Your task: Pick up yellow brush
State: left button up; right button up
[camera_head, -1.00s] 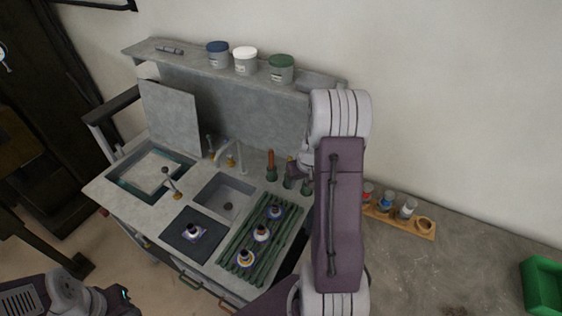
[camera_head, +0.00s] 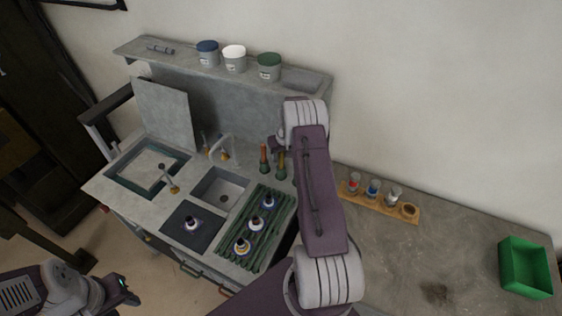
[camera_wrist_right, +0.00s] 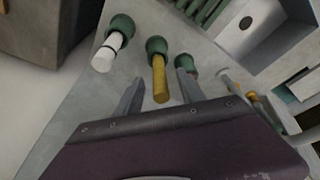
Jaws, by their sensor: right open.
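The yellow brush (camera_wrist_right: 159,78) stands handle up in a green holder (camera_wrist_right: 156,45) in the right wrist view. In the head view it is the second brush (camera_head: 282,158) from the left, close to my right arm. My right gripper (camera_wrist_right: 160,92) is open, with one finger on each side of the yellow handle in the picture; I cannot tell whether they touch it. In the head view this gripper (camera_head: 278,144) is small and partly hidden by its own arm. My left gripper (camera_head: 128,291) is at the lower left, away from the brushes; its jaws are unclear.
A red-handled brush (camera_head: 264,153) stands left of the yellow one. A white-handled brush (camera_wrist_right: 107,50) stands on its other side. A faucet (camera_head: 222,145) and sink (camera_head: 222,185) are nearby. Jars (camera_head: 235,58) line the shelf above. A green bin (camera_head: 525,268) is at the far right.

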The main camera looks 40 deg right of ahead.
jog(key=x, duration=0.2)
jog(key=shift+w+f, duration=0.15)
jog(key=shift+f, duration=0.1)
grip_shut()
jog(key=shift+r, duration=0.15)
